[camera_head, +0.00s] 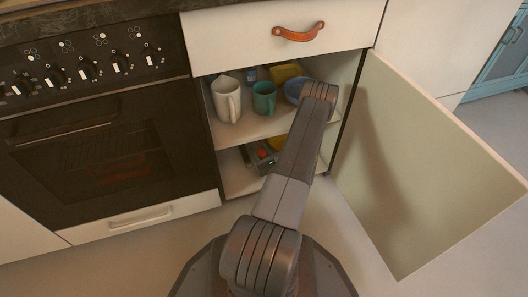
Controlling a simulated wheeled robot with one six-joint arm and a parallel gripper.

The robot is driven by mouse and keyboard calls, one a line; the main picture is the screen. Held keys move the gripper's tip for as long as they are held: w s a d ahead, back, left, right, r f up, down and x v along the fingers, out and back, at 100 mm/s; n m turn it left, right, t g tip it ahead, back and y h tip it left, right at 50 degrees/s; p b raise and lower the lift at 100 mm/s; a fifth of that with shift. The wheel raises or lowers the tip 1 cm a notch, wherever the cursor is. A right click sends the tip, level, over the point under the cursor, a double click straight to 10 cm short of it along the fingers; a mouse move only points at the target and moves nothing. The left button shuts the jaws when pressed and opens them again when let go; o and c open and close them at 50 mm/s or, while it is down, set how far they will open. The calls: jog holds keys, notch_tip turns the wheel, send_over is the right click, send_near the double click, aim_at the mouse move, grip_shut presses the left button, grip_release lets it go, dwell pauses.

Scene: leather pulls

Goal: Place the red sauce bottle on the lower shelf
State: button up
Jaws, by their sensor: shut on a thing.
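The cabinet beneath the drawer is open, with an upper shelf (250,131) and a lower shelf (236,182). My arm reaches into the lower compartment. My gripper (258,156) is there, partly hidden by my own arm, and shut on the red sauce bottle (262,153). Only a small red part of the bottle shows between the jaws. Its base is hidden, so I cannot tell if it touches the lower shelf.
A white mug (227,101), a teal mug (264,98) and a blue bowl (295,88) stand on the upper shelf. The cabinet door (420,160) is swung open at right. An oven (95,120) stands left. The lower shelf's front left is bare.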

jog(key=shift+a, duration=0.1)
jog(key=o, duration=0.6)
jog(key=shift+f, duration=0.1)
jog(key=shift+s+d+r, duration=0.2)
jog(key=shift+s+r, duration=0.05)
jog(key=shift+s, duration=0.1)
jog(key=p+v, duration=0.4)
jog(key=v, duration=0.7)
jog(key=shift+s+f, duration=0.15)
